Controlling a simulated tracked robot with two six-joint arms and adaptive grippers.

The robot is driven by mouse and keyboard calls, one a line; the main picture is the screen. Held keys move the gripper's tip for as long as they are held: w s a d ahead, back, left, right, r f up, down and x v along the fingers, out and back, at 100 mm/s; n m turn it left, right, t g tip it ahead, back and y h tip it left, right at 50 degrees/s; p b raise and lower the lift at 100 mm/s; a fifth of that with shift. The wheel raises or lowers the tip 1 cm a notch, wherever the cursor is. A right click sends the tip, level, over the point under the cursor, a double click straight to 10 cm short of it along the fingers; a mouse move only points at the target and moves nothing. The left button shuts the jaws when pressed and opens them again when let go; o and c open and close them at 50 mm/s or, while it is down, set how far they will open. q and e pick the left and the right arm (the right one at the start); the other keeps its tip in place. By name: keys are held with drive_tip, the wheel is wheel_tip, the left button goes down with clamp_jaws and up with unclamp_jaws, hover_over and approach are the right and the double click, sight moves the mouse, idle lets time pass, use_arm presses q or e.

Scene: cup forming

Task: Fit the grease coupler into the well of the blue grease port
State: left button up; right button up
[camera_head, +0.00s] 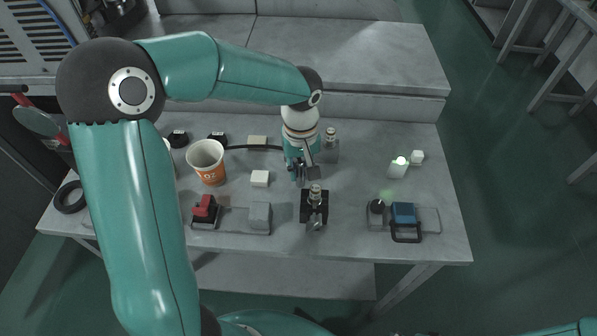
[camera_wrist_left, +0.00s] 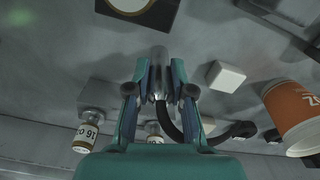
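My left gripper (camera_head: 301,172) is over the middle of the table in the head view, pointing down. In the left wrist view its fingers (camera_wrist_left: 160,88) close from both sides on a metal cylinder, which I take as the grease coupler (camera_wrist_left: 158,68). A black hose (camera_head: 254,147) runs from it to the left. The blue block, likely the blue grease port (camera_head: 403,211), sits on a grey base at the right of the table with a black frame in front. Its well cannot be made out. The gripper is left of it and apart. My right gripper is out of view.
A black block with a metal fitting (camera_head: 315,198) stands just in front of the left gripper. A red block (camera_head: 205,207) and grey block (camera_head: 259,215) are left. An orange cup (camera_head: 208,165) and a white block (camera_head: 260,178) stand nearby. Small white blocks (camera_head: 398,169) lie right.

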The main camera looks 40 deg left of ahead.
use_arm(q)
clamp_jaws()
drive_tip(key=shift+r, duration=0.1)
